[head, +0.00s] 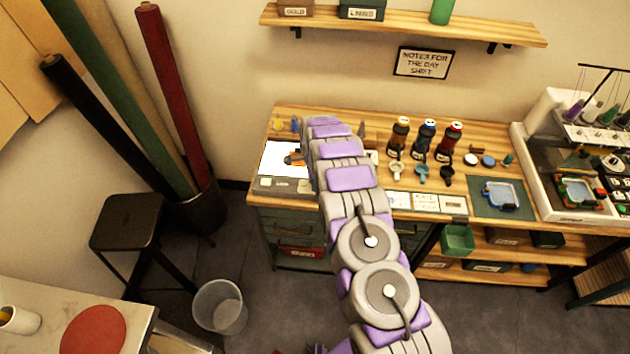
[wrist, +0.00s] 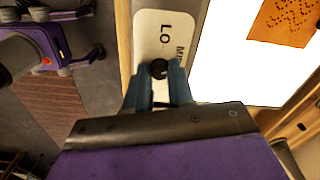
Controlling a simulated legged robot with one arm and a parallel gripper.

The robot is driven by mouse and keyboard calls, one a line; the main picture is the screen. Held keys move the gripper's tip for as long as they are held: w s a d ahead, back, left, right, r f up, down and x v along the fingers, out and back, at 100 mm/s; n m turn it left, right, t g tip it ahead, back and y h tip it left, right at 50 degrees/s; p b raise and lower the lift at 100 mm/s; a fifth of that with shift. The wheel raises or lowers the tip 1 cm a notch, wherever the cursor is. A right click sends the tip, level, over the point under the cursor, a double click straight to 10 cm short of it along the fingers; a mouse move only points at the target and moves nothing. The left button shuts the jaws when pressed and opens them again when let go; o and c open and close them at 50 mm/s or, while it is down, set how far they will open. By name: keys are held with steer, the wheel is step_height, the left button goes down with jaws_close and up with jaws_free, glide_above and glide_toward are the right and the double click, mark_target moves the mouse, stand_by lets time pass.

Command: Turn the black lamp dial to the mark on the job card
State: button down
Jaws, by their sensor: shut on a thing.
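The black lamp dial (wrist: 159,69) sits on a pale label plate (wrist: 151,28) in the wrist view. The plate reads "LO" and a partly cut-off word starting with "MI". My gripper (wrist: 159,84) is shut on the dial, one blue-grey finger on each side of it. No pointer on the dial can be made out. The bright white lamp panel (wrist: 228,62) lies right of the plate; it also shows in the head view (head: 283,160) at the table's left end. My arm hides the gripper and dial there. Several small cards (head: 425,202) lie along the front edge, too small to read.
A brown card with dark dots (wrist: 284,18) lies on the lit panel. An embroidery machine (head: 560,150) is at the far right. A bin (head: 219,306) and stool (head: 127,220) stand left.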

steer(key=shift+a+r, duration=0.1)
steer(key=shift+a, duration=0.05)
stand_by(0.3)
steer(key=c, duration=1)
jaws_free()
steer(key=shift+a, duration=0.15)
steer(key=shift+d+r, duration=0.25)
steer(key=shift+r, duration=0.25)
steer(key=r, duration=1.6)
steer(key=shift+w+a+p, duration=0.1)
steer(key=shift+a+p, duration=0.15)
steer(key=shift+p, duration=0.15)
